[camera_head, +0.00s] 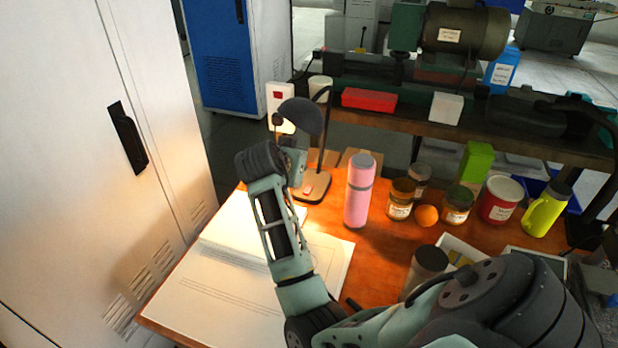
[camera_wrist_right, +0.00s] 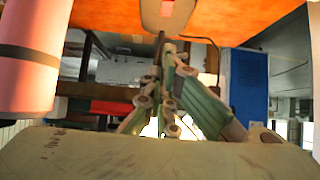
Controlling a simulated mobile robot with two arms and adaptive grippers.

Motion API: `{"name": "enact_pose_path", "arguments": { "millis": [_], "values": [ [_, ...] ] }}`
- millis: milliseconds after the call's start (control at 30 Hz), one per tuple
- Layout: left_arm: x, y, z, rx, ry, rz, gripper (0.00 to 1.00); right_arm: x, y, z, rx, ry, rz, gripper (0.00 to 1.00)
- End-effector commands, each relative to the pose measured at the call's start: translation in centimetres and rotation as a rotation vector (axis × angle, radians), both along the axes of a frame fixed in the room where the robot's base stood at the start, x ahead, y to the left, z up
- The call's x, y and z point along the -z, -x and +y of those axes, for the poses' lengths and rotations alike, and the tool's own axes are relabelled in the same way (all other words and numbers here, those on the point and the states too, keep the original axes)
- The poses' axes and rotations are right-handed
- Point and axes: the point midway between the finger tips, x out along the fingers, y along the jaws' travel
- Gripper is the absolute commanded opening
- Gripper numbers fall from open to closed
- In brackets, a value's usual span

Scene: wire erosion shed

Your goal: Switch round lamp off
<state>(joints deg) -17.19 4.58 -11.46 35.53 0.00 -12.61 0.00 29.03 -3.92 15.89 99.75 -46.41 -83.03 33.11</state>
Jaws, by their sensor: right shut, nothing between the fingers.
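The round lamp has a dark domed head (camera_head: 302,115) on a thin bent stem and a dark base with a small reddish patch (camera_head: 308,189) on the wooden table. A warm glow lies on the table, book and cabinet beside it. My right gripper (camera_head: 296,165) is in front of the lamp, its fingertips not clear in the head view. In the right wrist view, my right gripper (camera_wrist_right: 160,45) is shut and empty, its tips close to the orange tabletop and a pale reddish part (camera_wrist_right: 166,10). I cannot tell if they touch. My left gripper is out of view.
A pink bottle (camera_head: 358,192) stands right of the lamp and shows in the wrist view (camera_wrist_right: 28,60). Several jars, an orange (camera_head: 426,215) and a yellow-green bottle (camera_head: 546,208) stand farther right. An open book (camera_head: 225,280) lies at left, beside a white cabinet (camera_head: 70,160).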

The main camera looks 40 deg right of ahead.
Motion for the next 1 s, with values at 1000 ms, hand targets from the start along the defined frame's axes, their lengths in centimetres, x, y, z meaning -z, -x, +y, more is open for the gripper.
{"name": "enact_pose_path", "arguments": {
  "millis": [1000],
  "values": [
    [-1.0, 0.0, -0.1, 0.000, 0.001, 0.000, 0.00, 9.1, -3.3, -6.5, -0.001, -0.001, 0.001, 0.00]
  ]
}}
